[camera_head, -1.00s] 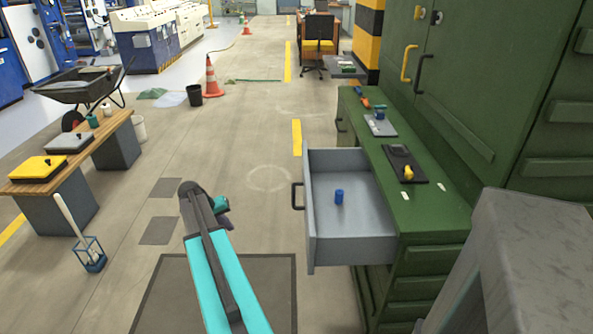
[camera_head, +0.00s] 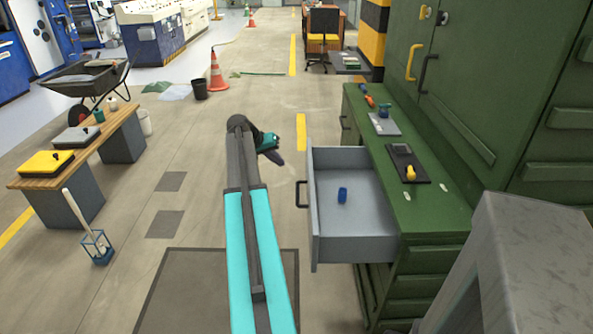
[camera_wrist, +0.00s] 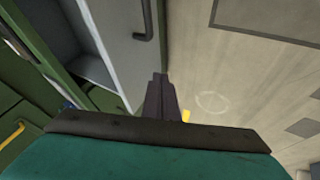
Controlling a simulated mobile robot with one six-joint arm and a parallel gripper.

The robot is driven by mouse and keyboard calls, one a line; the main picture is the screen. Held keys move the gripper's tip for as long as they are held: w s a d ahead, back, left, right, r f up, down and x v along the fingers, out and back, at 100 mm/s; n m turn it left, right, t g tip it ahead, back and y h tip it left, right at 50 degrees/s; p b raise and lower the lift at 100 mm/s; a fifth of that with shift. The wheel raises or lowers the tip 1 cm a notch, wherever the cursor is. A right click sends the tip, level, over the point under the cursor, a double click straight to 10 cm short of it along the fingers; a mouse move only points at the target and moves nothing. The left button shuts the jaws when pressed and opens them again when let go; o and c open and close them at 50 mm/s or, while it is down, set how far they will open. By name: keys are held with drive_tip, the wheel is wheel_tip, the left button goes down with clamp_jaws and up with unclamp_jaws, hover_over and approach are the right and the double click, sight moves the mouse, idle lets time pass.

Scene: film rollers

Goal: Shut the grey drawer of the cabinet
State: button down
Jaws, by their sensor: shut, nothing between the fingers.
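The grey drawer (camera_head: 330,251) stands pulled out of the green cabinet (camera_head: 432,238), its front and dark handle (camera_head: 301,194) facing left. A small blue cylinder (camera_head: 342,195) is inside it. My gripper (camera_head: 277,152) is left of the drawer, beyond its handle and apart from it in the head view. In the wrist view my gripper (camera_wrist: 160,78) has its dark fingers together and empty. The drawer front (camera_wrist: 122,35) with its handle (camera_wrist: 146,22) shows there just ahead of the fingertips and to their left.
The cabinet top holds a black tray (camera_head: 402,160) and a grey plate (camera_head: 383,125) with small items. An orange cone (camera_head: 217,72) and black bucket (camera_head: 200,89) stand farther back. A wooden bench (camera_head: 92,143) is at the left.

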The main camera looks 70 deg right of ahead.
drive_tip(key=shift+f, duration=0.1)
drive_tip(key=s+d+f+p, duration=0.1)
drive_tip(key=s+d+f, duration=0.5)
drive_tip(key=f, duration=0.1)
drive_tip(key=shift+s+d+f+p, duration=0.3)
drive_tip(key=shift+s+f+p, duration=0.05)
drive_tip(key=shift+f, duration=0.05)
idle(0.7)
